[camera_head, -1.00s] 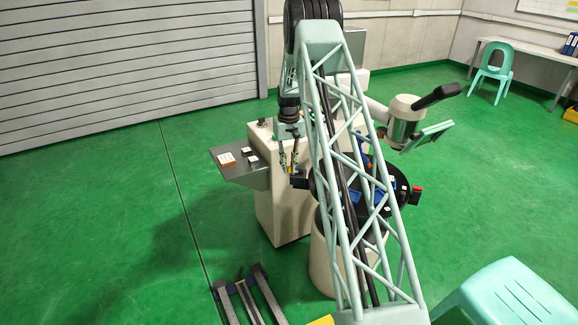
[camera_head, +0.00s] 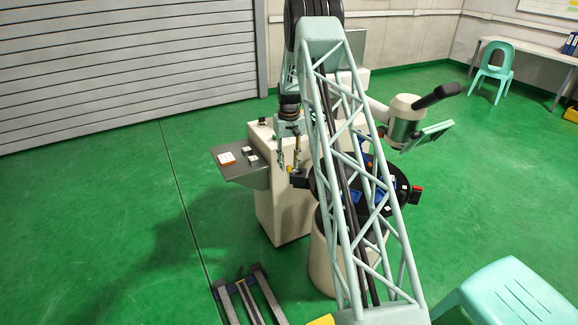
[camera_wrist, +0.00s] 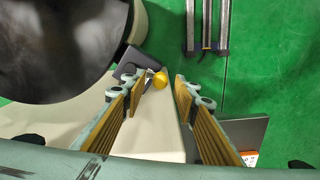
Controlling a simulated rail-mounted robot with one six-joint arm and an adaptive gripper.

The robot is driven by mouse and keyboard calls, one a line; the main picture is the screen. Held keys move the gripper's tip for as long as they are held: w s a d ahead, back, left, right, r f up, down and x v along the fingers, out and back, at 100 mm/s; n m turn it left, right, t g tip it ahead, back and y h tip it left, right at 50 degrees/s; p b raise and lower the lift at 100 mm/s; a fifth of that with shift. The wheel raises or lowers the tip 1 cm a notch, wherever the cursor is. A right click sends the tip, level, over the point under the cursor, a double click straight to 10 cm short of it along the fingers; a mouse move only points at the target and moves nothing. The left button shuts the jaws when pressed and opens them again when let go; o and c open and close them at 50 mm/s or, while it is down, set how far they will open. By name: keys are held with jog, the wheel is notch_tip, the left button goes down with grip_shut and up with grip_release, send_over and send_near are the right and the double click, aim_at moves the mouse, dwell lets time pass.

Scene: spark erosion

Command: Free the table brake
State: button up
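A yellow ball knob (camera_wrist: 160,80) on a dark grey bracket (camera_wrist: 130,64) shows in the wrist view, beside the round dark table (camera_wrist: 60,45); I take it for the table brake handle. My gripper (camera_wrist: 161,88) is open, with its two ribbed fingers on either side of the knob. Nothing is held. Whether the knob lies between the fingertips or beneath them is hard to tell. In the head view my gripper (camera_head: 289,165) hangs at the left edge of the round table (camera_head: 320,190), which my lattice arm partly hides.
A cream cabinet (camera_head: 283,205) stands under the gripper, with a grey side shelf (camera_head: 232,171) carrying small cards. Blue and red items lie on and around the table. Dark rails (camera_head: 250,295) lie on the floor. A turquoise stool (camera_head: 510,295) stands at lower right.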

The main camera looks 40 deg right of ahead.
notch_tip(320, 180, up, 11)
dwell(0.7)
dwell(0.3)
jog(key=shift+r, duration=0.1)
